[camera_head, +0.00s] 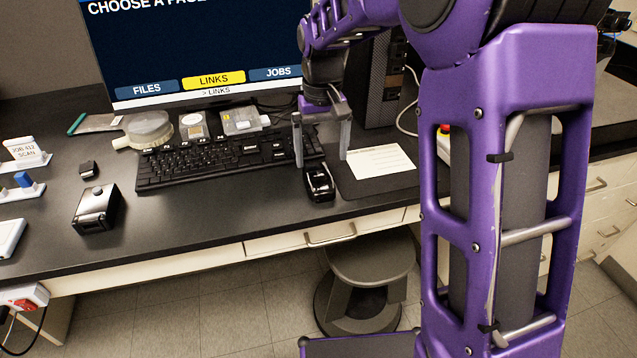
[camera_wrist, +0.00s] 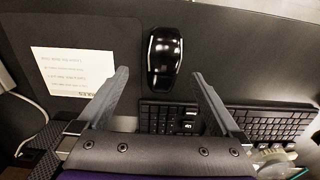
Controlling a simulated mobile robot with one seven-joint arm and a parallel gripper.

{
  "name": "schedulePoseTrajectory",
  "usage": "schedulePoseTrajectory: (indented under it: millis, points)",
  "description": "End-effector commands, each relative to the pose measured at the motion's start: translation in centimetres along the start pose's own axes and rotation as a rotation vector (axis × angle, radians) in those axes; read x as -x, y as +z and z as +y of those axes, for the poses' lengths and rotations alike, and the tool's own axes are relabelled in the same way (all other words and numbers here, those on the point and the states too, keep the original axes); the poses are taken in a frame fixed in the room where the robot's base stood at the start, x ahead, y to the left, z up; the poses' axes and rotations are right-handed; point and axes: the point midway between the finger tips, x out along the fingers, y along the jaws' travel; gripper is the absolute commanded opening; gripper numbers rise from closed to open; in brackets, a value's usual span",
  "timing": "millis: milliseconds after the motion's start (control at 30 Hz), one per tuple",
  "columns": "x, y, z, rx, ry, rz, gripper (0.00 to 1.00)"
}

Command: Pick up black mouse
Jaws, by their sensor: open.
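The black mouse (camera_head: 319,183) lies on the dark bench top near its front edge, beside the right end of the keyboard and by the left edge of a dark mat. It also shows in the wrist view, glossy and upright (camera_wrist: 164,52). My gripper (camera_head: 322,162) is open and empty, with its two grey fingers pointing down above and slightly behind the mouse in the head view. In the wrist view the mouse is ahead of the open fingers (camera_wrist: 160,72), roughly centred between them. No finger visibly touches it.
The black keyboard (camera_head: 215,165) lies left of the mouse. A paper note (camera_head: 381,161) lies on the dark mat (camera_head: 360,186) to the right. The monitor (camera_head: 190,60) and a dark computer tower (camera_head: 382,85) stand behind. A stool (camera_head: 368,262) stands below the bench.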

Motion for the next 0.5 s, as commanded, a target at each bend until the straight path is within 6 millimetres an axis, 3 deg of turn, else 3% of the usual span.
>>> schedulePoseTrajectory:
  millis: [167,500]
  points:
    - [-1.2,0.0,-0.1,0.000,0.000,-0.001,1.00]
    - [-5.5,-0.1,-0.6,-0.001,0.000,0.000,1.00]
